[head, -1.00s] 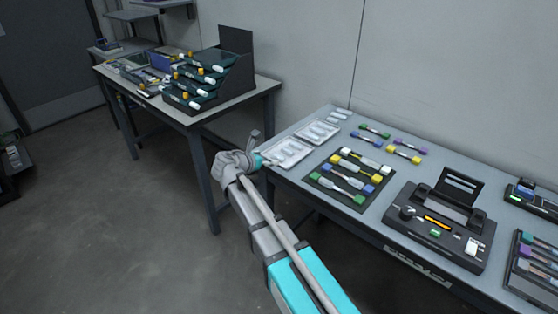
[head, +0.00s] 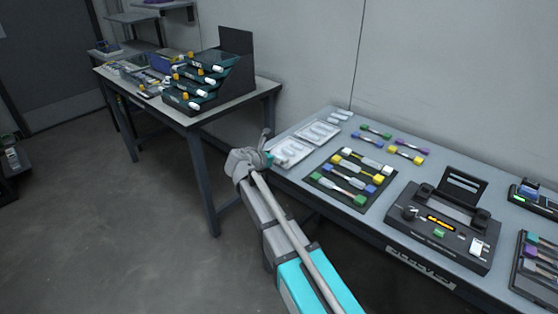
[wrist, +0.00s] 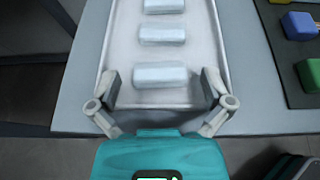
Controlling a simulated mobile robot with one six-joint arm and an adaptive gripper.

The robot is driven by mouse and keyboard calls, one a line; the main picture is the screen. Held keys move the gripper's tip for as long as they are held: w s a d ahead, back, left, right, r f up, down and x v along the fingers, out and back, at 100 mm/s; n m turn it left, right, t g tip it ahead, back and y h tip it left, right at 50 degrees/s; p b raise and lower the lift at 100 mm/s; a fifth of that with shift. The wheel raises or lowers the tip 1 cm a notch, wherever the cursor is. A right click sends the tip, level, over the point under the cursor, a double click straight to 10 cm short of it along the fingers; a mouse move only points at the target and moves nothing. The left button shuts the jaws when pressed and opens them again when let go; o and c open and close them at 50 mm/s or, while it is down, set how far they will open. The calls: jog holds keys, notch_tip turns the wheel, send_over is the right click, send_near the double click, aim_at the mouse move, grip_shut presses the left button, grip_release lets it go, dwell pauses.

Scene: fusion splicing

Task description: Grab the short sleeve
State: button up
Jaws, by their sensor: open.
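Several short pale-blue sleeves lie in a row in a white tray (wrist: 105,60) in the wrist view. The nearest sleeve (wrist: 160,76) lies crosswise close to the tray's near end. My gripper (wrist: 161,88) is open, with one finger on each side of this sleeve's ends. No contact with the sleeve shows, and the height of the fingers above the tray is hard to tell. In the head view my gripper (head: 268,158) is at the left end of the right-hand table, by the near white tray (head: 291,163); the arm hides part of that corner.
A second white tray (head: 318,142) lies behind. A dark mat (head: 322,183) with coloured connectors is to the right, then a black splicer (head: 430,238). A left table (head: 212,118) holds a stepped dark rack (head: 235,85). A floor gap separates the tables.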

dwell(0.5)
jog(key=c, duration=0.6)
